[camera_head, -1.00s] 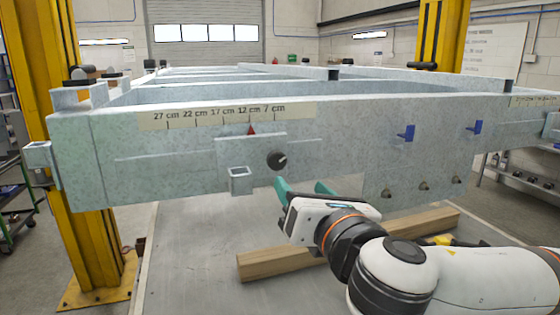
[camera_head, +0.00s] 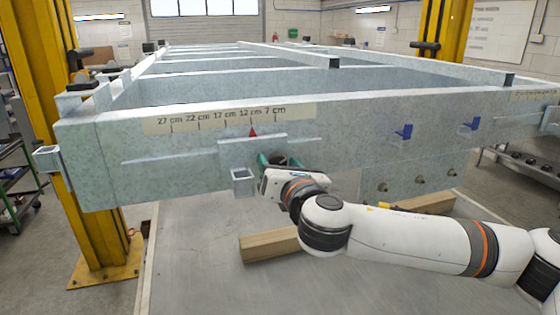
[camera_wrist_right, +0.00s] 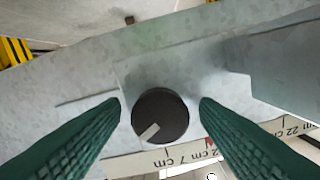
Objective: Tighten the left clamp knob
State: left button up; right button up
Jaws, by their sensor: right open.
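The black round clamp knob (camera_head: 281,160) sits on the front plate of the sliding clamp (camera_head: 236,152) on the trailer frame's front beam. In the head view my right gripper (camera_head: 280,161) is at the knob and partly hides it. In the right wrist view the knob (camera_wrist_right: 165,106) shows whole, with a pale pointer mark toward the lower left. The green fingers of my right gripper (camera_wrist_right: 160,104) are open, one on each side of the knob, with gaps visible. A red pointer (camera_head: 252,132) on the clamp stands near the 12 cm mark of the scale (camera_head: 215,119). My left gripper is out of view.
A square tube socket (camera_head: 242,182) sticks out just left of my right gripper. Blue hooks (camera_head: 403,132) and several small knobs (camera_head: 383,187) are on the beam to the right. A wooden beam (camera_head: 268,245) lies below my right arm. Yellow posts (camera_head: 97,235) flank the frame.

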jog(key=shift+c, duration=0.6)
jog(key=c, duration=0.9)
jog(key=shift+m+b, duration=3.6)
jog(key=shift+m, duration=8.3)
jog(key=shift+f, duration=0.1)
